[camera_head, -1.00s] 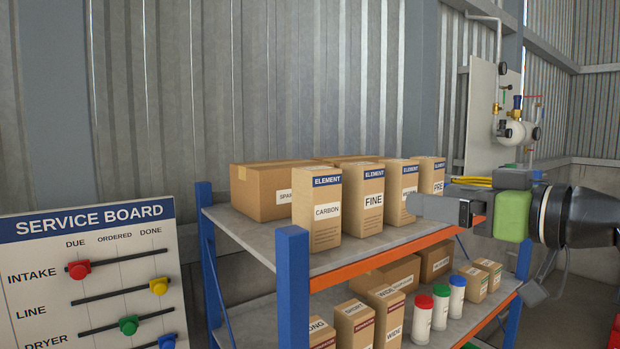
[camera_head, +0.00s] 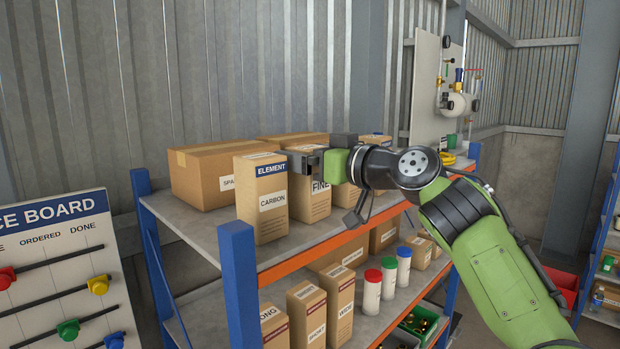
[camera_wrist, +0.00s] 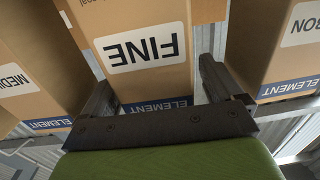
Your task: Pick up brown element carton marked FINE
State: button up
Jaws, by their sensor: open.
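The brown element carton marked FINE (camera_head: 311,205) stands upright on the top shelf, just right of the CARBON carton (camera_head: 262,200). My gripper (camera_head: 322,160) is at its upper front and hides part of its face and label. In the wrist view the FINE carton (camera_wrist: 140,45) appears upside down between the two fingers of my gripper (camera_wrist: 155,90). The fingers are open, one on each side of the carton, with a gap visible on the right side. Whether the left finger touches the carton I cannot tell.
The CARBON carton (camera_wrist: 285,50) and a MEDIUM carton (camera_wrist: 30,70) stand close on either side. A large box (camera_head: 205,180) is behind at the left. The blue upright (camera_head: 238,275) and orange beam (camera_head: 330,250) bound the shelf front. Cartons and capped tubes (camera_head: 372,290) fill the lower shelf.

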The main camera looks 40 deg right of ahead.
jog(key=shift+w+f, duration=0.1)
jog(key=shift+w, duration=0.95)
jog(key=shift+s, duration=0.35)
jog(key=c, duration=0.3)
jog(key=shift+w, duration=0.1)
jog(key=c, duration=0.9)
jog(key=shift+r, duration=0.6)
notch_tip(320, 180, up, 3)
jog(key=shift+f+p, duration=0.2)
jog(key=shift+p, duration=0.6)
jog(key=s+b, duration=0.1)
jog(key=s, duration=0.5)
jog(key=s+d+b, duration=0.1)
jog(key=s, duration=0.5)
jog(key=s+b, duration=0.1)
jog(key=s, duration=0.5)
jog(key=shift+d+f, duration=0.1)
jog(key=shift+d, duration=0.05)
